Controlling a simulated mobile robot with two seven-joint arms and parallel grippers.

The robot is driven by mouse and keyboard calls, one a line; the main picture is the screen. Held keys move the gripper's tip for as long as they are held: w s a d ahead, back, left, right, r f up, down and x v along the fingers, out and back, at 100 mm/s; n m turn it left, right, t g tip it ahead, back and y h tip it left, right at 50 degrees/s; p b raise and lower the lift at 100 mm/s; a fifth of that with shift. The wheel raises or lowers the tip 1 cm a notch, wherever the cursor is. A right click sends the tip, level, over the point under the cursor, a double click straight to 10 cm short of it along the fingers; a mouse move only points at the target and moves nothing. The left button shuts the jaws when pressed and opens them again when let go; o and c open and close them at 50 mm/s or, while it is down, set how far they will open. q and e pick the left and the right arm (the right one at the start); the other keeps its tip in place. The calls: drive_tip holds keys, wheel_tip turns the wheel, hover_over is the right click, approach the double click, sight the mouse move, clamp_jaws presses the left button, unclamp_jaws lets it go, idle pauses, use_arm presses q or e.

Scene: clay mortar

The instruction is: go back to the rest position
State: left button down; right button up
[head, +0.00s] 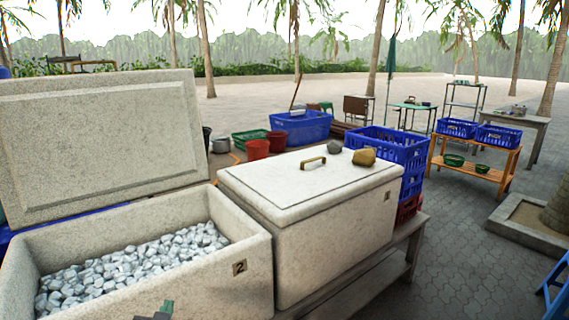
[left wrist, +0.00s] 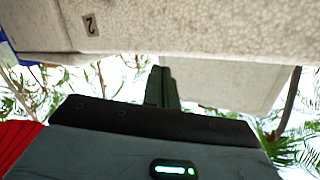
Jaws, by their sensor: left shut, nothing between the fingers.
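My left gripper (head: 166,306) shows only as dark green fingertips at the bottom edge of the head view, in front of the open speckled box (head: 255,290) marked 2. In the left wrist view the two fingers (left wrist: 162,86) are together with nothing between them. That view appears upside down, with the box's front wall and its number plate (left wrist: 90,24) along the top. The fingers look apart from the box, though the exact gap is hard to judge. My right gripper is in neither view.
The open box holds many grey-white lumps (head: 130,268); its lid (head: 100,150) stands raised. A closed box (head: 330,230) beside it has two stones, one brown (head: 364,157), on its lid. Blue crates (head: 400,150) stand behind. Paved ground (head: 450,260) at right is mostly clear.

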use_arm(q)
drive_tip(key=s+d+f+m+g+h, duration=0.1)
drive_tip(key=s+d+f+g+h, duration=0.25)
drive_tip(key=s+f, duration=1.45)
drive_tip(key=s+d+f+g, duration=0.1)
drive_tip(key=s+f, duration=0.1)
drive_tip(key=s, duration=0.8)
drive_tip(key=s+d+f+g+h+p, duration=0.1)
drive_tip(key=s+d+f+g, duration=0.1)
drive_tip(key=s, duration=0.9)
drive_tip(key=shift+s, duration=0.15)
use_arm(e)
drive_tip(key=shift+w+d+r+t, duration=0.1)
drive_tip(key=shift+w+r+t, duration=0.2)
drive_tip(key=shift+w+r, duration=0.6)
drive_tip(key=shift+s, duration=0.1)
